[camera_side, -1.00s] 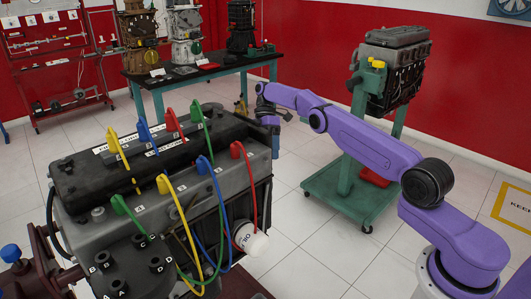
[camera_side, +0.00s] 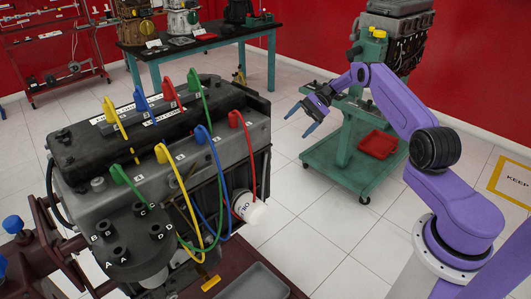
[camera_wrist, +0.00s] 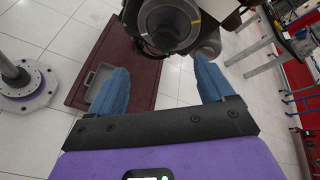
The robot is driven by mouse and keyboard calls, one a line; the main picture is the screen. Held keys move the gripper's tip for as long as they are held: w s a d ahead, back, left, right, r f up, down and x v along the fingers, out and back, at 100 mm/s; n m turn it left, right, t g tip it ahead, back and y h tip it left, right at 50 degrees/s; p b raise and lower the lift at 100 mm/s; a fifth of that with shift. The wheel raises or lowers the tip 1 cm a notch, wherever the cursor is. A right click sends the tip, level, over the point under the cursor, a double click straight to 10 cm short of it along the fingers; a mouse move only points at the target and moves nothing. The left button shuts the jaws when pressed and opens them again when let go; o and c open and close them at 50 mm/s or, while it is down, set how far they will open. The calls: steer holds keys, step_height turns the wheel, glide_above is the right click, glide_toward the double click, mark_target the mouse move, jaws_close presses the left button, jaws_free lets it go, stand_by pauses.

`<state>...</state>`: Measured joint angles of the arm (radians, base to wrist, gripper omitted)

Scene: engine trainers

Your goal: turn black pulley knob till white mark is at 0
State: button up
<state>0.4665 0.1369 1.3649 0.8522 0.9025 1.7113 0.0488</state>
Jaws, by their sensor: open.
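In the wrist view a black round pulley (camera_wrist: 168,22) on the engine's end is at the top of the picture, ahead of my gripper. A yellow mark shows near its right edge; I cannot make out a white mark or a 0. My gripper (camera_wrist: 160,84) has two blue fingers spread wide, with nothing between them. The pulley lies beyond the fingertips, apart from them. In the side view my gripper (camera_side: 299,122) is in open air right of the engine (camera_side: 85,195), fingers pointing down-left. The pulley is hidden there.
Coloured leads loop over the engine, and a white oil filter (camera_side: 248,208) sticks out from its side. A grey tray (camera_side: 255,284) lies on the dark red stand base below. A green engine stand (camera_side: 345,150) with a red tray (camera_side: 377,144) is behind my arm.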

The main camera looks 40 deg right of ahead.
steer(key=a+f+m, duration=0.1)
steer(key=a+f, duration=0.1)
steer(key=a, duration=0.2)
steer(key=w+a+f+m+t, duration=0.1)
steer(key=a+f+m, duration=0.1)
steer(key=a, duration=0.3)
steer(key=w+a+f+m, duration=0.1)
steer(key=a+f, duration=0.1)
steer(key=a, duration=0.3)
steer(key=shift+a+f+t+y, duration=0.1)
steer(key=shift+f+t+y, duration=0.2)
steer(key=shift+t, duration=0.1)
steer(key=c, duration=1)
steer(key=shift+o, duration=0.2)
steer(key=shift+r+m, duration=0.1)
steer(key=shift+m, duration=0.3)
steer(key=m+g, duration=0.2)
steer(key=m, duration=0.1)
steer(key=shift+w+g, duration=0.1)
steer(key=shift+g, duration=0.2)
steer(key=m+g, duration=0.2)
steer(key=m, duration=0.1)
steer(key=shift+m+g, duration=0.4)
steer(key=shift+m, duration=0.1)
